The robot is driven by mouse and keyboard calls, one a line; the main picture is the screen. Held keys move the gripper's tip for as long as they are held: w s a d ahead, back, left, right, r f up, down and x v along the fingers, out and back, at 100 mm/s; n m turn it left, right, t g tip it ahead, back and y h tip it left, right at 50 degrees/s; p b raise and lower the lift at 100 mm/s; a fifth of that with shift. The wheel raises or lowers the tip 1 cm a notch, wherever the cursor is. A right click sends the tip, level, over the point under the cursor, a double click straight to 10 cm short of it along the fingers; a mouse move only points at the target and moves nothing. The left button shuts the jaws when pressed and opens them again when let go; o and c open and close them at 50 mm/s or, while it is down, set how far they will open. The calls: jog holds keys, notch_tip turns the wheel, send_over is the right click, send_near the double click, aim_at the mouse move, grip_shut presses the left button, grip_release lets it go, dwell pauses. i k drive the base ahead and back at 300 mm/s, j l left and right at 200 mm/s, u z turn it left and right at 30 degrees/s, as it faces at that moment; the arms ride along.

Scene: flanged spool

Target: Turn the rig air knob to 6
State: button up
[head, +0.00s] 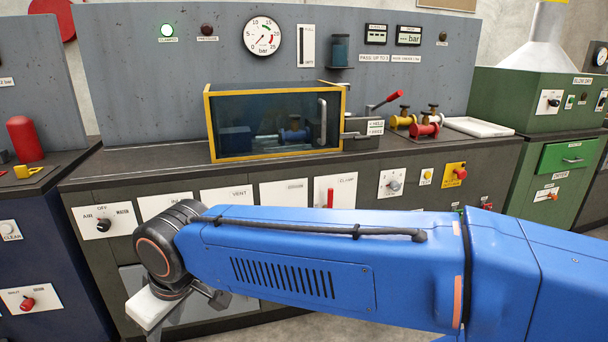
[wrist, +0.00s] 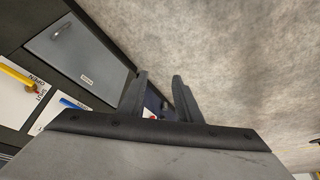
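No label reading rig air is legible, so I cannot tell for sure which knob it is. A grey knob (head: 394,185) sits on a white plate on the bench front, right of the red clamp lever.
My blue arm crosses the bench front and hides part of it. A yellow-framed glass box (head: 208,120) stands on the bench. The red clamp lever (head: 330,196) sticks out. In the wrist view, a yellow lever (wrist: 18,76) and grey drawer (wrist: 80,52) are left; bare floor is right.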

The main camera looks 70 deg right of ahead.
aim_at(394, 185)
jog(key=j+z, duration=0.1)
jog(key=z, duration=2.1)
jog(key=j, duration=0.1)
